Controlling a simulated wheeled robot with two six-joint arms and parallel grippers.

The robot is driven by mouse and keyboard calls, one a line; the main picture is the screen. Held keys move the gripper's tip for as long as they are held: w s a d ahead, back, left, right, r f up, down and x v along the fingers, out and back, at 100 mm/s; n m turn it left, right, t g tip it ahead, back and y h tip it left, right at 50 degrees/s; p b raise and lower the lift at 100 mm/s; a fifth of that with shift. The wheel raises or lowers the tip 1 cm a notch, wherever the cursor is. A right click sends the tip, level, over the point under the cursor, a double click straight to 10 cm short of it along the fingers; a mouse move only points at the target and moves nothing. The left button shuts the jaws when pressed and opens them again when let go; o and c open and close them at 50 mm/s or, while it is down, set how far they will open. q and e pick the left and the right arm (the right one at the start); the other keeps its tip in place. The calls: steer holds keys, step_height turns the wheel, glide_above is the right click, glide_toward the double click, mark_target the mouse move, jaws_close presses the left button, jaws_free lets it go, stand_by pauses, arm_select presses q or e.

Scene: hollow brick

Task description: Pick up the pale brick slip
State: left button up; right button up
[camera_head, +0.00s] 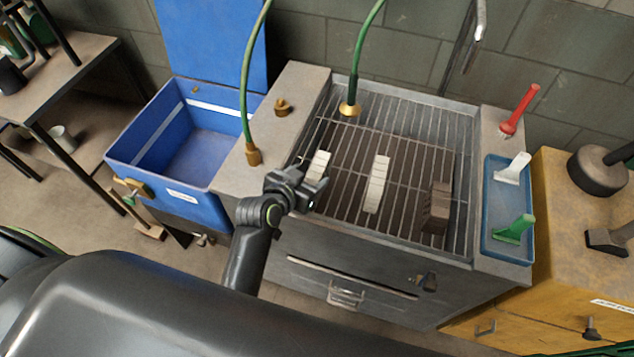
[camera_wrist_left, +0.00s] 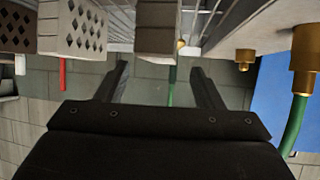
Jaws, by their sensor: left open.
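Two pale, ridged brick pieces lie on the sink grating in the head view. The left pale piece (camera_head: 319,165) is partly hidden by my left gripper (camera_head: 318,188); the middle pale piece (camera_head: 376,184) is fully visible. I cannot tell for certain which is the slip. A brown brick (camera_head: 437,207) lies to their right. My left gripper is open, at the near end of the left piece. In the left wrist view its fingers (camera_wrist_left: 160,82) are spread with nothing between them, and a grey-beige piece (camera_wrist_left: 157,30) shows just beyond the tips. My right gripper is not in view.
A green hose with a brass nozzle (camera_head: 349,108) hangs over the grating (camera_head: 410,125). Another brass-ended hose (camera_head: 252,153) stands on the left ledge. A blue bin (camera_head: 150,130) is at left; a blue tray (camera_head: 494,245) with brushes is at right.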

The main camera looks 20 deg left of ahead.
mark_target(316, 171)
arm_select(q)
steer(key=b+x, duration=0.1)
steer(key=x, duration=0.2)
steer(key=shift+f+b, duration=0.15)
steer(key=shift+b, duration=0.25)
jaws_close()
